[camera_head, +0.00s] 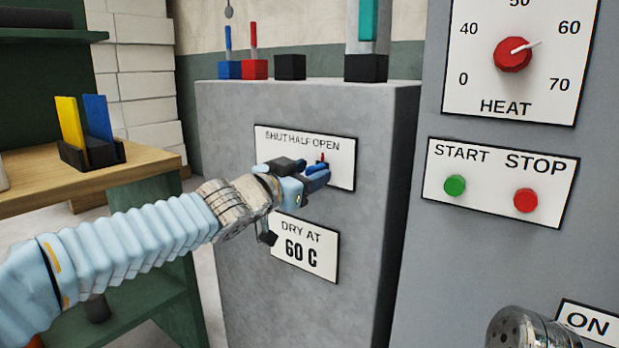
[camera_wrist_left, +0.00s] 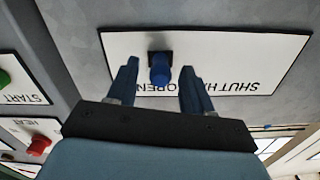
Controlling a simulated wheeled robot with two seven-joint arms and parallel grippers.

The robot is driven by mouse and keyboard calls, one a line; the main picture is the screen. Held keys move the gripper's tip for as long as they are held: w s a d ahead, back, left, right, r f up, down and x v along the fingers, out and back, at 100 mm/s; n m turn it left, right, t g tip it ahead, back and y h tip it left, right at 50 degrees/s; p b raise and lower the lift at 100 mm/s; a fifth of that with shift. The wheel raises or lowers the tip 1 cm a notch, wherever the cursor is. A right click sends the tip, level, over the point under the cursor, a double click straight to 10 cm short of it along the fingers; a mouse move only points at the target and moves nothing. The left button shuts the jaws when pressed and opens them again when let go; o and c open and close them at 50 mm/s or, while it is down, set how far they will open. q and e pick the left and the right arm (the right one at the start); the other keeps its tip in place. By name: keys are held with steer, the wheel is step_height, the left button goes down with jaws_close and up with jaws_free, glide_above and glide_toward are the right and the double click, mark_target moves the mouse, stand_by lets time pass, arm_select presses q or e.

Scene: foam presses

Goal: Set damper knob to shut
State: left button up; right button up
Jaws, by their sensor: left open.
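The damper knob (camera_wrist_left: 160,70) is a blue cylinder on a dark square base in the left wrist view. It stands on the white SHUT HALF OPEN plate (camera_wrist_left: 285,50), level with the word OPEN; this view shows the plate upside down. In the head view the plate (camera_head: 343,174) is on the grey cabinet's front, and my gripper hides most of the knob. My left gripper (camera_head: 318,174) is at the plate's right part. Its open fingers (camera_wrist_left: 159,75) stand on either side of the knob, with gaps visible. My right gripper is not in view.
A DRY AT 60 C sign (camera_head: 304,246) is below the plate. To the right is a panel with a green START button (camera_head: 454,185), a red STOP button (camera_head: 526,200) and a red HEAT dial (camera_head: 512,55). A wooden table (camera_head: 150,165) stands at left.

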arm_select(q)
steer(key=shift+w+d, duration=0.2)
steer(key=shift+w, duration=0.1)
jaws_close()
